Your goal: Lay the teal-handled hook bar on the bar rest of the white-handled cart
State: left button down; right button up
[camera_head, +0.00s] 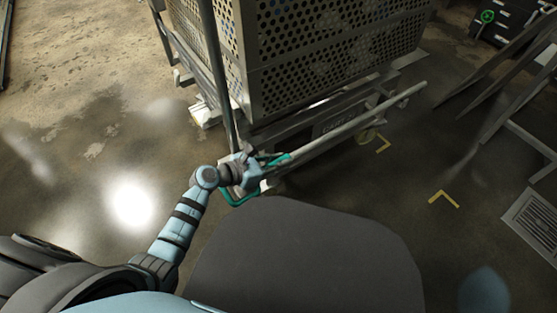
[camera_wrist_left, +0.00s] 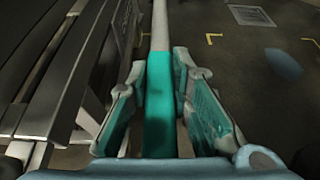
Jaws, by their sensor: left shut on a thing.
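The hook bar has a teal grip (camera_head: 278,160) and a long grey rod (camera_head: 350,126) that points up and right beside the cart's lower frame. A teal loop (camera_head: 238,199) shows below my gripper, at the bar's near end. My left gripper (camera_head: 264,165) is shut on the teal part. In the left wrist view the teal grip (camera_wrist_left: 160,105) lies between the two fingers (camera_wrist_left: 161,85), with the rod running away from me. A cart with a perforated metal basket (camera_head: 320,45) stands ahead. I cannot make out a white handle or the bar rest. My right gripper is not in view.
A tall grey upright (camera_head: 217,70) stands at the cart's near left corner. Slanted grey rails (camera_head: 495,85) stand at the right. A floor grate (camera_head: 537,219) and yellow corner marks (camera_head: 444,198) lie on the floor.

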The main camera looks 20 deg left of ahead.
pick_arm(q)
jog(key=shift+f, duration=0.1)
jog(key=c, duration=1.4)
grip_release()
jog(key=shift+o, duration=0.2)
jog(key=shift+f, duration=0.1)
jog(key=v, duration=1.2)
jog(key=shift+s, duration=0.1)
